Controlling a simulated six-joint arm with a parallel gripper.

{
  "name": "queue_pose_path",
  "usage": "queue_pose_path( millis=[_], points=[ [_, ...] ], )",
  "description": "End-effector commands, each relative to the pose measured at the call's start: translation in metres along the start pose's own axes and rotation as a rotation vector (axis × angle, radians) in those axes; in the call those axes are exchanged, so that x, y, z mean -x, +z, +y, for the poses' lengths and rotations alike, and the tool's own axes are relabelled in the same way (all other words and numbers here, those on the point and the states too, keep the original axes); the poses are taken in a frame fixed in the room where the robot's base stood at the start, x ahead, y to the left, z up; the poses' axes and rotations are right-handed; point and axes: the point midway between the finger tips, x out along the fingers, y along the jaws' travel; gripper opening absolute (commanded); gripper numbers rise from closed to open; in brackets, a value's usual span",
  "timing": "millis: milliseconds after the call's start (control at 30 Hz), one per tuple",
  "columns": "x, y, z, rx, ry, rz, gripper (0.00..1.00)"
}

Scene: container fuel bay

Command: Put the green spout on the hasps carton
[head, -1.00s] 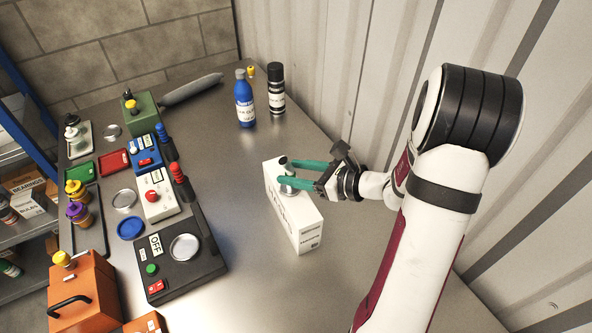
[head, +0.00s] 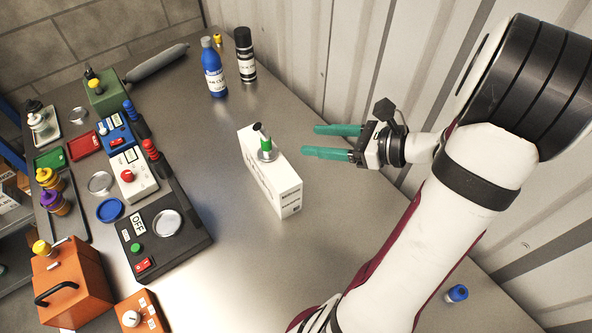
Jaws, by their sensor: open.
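The hasps carton (head: 272,182) is a white box standing on the metal bench in the middle of the head view. The green spout (head: 266,147), with a grey base and a dark tilted tip, stands on top of the carton near its far end. My gripper (head: 309,141) has teal fingers. It is open and empty, to the right of the spout and apart from it, with the fingers pointing left. The print on the carton is too small to read.
A blue bottle (head: 214,70) and a black spray can (head: 245,56) stand at the back. Switch boxes, dishes and an orange case (head: 72,286) crowd the left side. A blue-capped item (head: 456,293) lies at lower right. The bench around the carton is clear.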

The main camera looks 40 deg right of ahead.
Motion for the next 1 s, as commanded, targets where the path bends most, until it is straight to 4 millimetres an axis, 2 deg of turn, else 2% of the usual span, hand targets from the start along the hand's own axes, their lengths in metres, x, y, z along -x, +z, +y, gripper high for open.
queue_pose_path(
  millis=[67, 133, 167, 200, 267, 300, 333, 400, 433, 533, 633, 700, 1000],
  points=[
    [-0.003, 0.003, 0.005, 0.018, 0.021, 0.008, 0.58],
    [-0.017, 0.013, 0.029, 0.099, 0.112, 0.046, 0.58],
    [-0.025, 0.019, 0.047, 0.160, 0.179, 0.073, 0.58],
    [-0.036, 0.027, 0.080, 0.271, 0.294, 0.121, 0.58],
    [-0.045, 0.034, 0.139, 0.495, 0.504, 0.204, 0.58],
    [-0.043, 0.033, 0.176, 0.661, 0.642, 0.258, 0.58],
    [-0.038, 0.030, 0.201, 0.789, 0.741, 0.296, 0.58],
    [-0.019, 0.018, 0.243, 1.095, 0.943, 0.370, 0.58],
    [-0.010, 0.012, 0.255, 1.225, 1.015, 0.395, 0.58],
    [0.014, -0.002, 0.271, 1.588, 1.175, 0.447, 0.58],
    [0.025, -0.008, 0.271, 1.785, 1.239, 0.469, 0.58],
    [0.027, -0.009, 0.270, 1.831, 1.251, 0.475, 0.58],
    [0.027, -0.009, 0.270, 1.829, 1.252, 0.476, 0.58]
  ],
)
